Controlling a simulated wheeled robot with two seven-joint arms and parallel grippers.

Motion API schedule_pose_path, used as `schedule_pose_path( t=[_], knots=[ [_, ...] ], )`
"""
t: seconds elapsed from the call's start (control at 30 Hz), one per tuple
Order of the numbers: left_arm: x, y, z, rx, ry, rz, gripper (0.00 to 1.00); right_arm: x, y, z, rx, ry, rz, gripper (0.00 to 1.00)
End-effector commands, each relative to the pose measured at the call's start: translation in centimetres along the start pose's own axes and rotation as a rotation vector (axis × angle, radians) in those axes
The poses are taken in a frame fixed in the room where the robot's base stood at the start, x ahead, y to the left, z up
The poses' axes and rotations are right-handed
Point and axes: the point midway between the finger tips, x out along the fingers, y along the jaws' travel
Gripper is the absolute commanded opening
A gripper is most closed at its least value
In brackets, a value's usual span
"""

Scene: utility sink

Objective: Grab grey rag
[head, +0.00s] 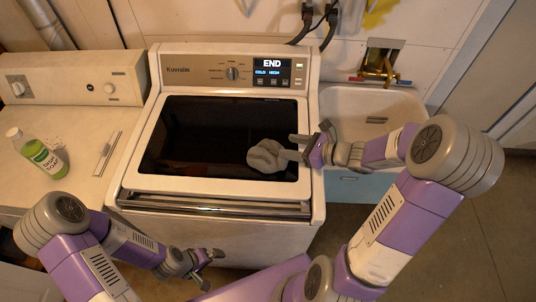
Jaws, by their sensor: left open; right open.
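The grey rag (265,156) lies crumpled on the right part of the washer's dark glass lid. My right gripper (293,147) is open at the rag's right side, with its fingers pointing left. One finger is above and one reaches the rag's edge; I cannot tell whether it touches. My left gripper (213,256) is open and empty, low in front of the washer.
The washer (215,187) has a panel reading END. A white machine (60,120) on the left bears a green bottle (40,155). A utility sink (345,100) with a brass faucet (380,67) is on the right. Floor is clear at far right.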

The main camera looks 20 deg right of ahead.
Motion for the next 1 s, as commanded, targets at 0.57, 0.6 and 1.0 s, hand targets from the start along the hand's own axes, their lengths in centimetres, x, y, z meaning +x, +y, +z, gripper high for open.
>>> schedule_pose_path(
  t=[0.57,0.6,1.0],
  knots=[
    [0.5,-0.2,0.0,0.0,0.0,0.0,1.0,5.7,0.3,0.5,-0.002,0.0,0.0,0.55],
    [0.5,-0.2,0.0,0.0,0.0,0.0,1.0,5.6,0.3,0.5,-0.002,0.0,0.0,0.55],
    [0.5,-0.2,0.0,0.0,0.0,0.0,1.0,5.6,0.3,0.5,-0.001,0.0,0.0,0.05]
  ],
)
